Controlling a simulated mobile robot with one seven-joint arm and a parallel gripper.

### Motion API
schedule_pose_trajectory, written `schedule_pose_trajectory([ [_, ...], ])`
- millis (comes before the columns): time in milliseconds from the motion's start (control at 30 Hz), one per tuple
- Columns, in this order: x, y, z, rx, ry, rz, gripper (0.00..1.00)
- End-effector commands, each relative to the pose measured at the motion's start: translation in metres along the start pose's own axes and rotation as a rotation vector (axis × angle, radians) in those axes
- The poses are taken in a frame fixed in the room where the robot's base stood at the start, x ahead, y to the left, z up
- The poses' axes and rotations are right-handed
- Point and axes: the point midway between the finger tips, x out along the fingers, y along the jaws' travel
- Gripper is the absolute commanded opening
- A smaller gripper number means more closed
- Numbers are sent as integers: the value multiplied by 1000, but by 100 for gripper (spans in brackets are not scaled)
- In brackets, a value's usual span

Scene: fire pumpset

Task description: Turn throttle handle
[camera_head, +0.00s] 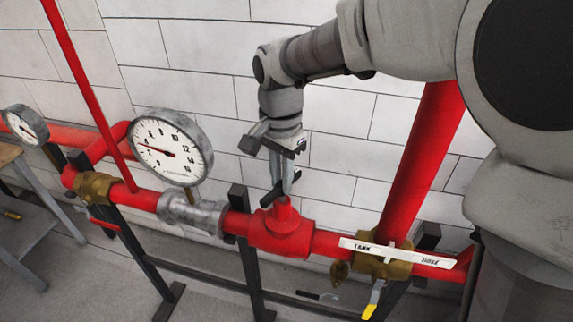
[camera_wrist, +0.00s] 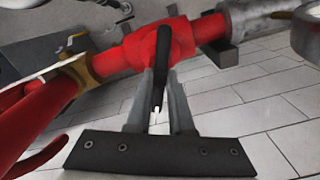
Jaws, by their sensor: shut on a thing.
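The throttle handle (camera_head: 271,194) is a short black lever on top of the red valve body (camera_head: 283,236), in the middle of the head view. In the wrist view the black handle (camera_wrist: 161,62) stands between my fingertips, with the red valve (camera_wrist: 146,48) behind it. My gripper (camera_head: 284,187) points down from above the valve and is shut on the handle. In the wrist view my gripper (camera_wrist: 160,82) has its two grey fingers on either side of the handle. The fingers hide part of the handle in the head view.
A large pressure gauge (camera_head: 171,146) stands left of the valve, and a smaller gauge (camera_head: 25,124) is further left. A white label plate (camera_head: 398,252) and a yellow-tipped lever (camera_head: 373,300) are at the right. A thick red pipe (camera_head: 420,160) rises behind them, near the block wall.

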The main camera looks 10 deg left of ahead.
Motion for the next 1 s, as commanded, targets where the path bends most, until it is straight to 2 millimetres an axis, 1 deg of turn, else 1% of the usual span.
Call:
schedule_pose_trajectory([
  [200,-1,0,0,-136,0,-1,0],
  [400,-1,0,0,-211,0,-1,0],
  [633,-1,0,0,-243,1,-1,0],
  [967,-1,0,0,-244,1,-1,0],
  [1000,-1,0,0,-244,1,-1,23],
])
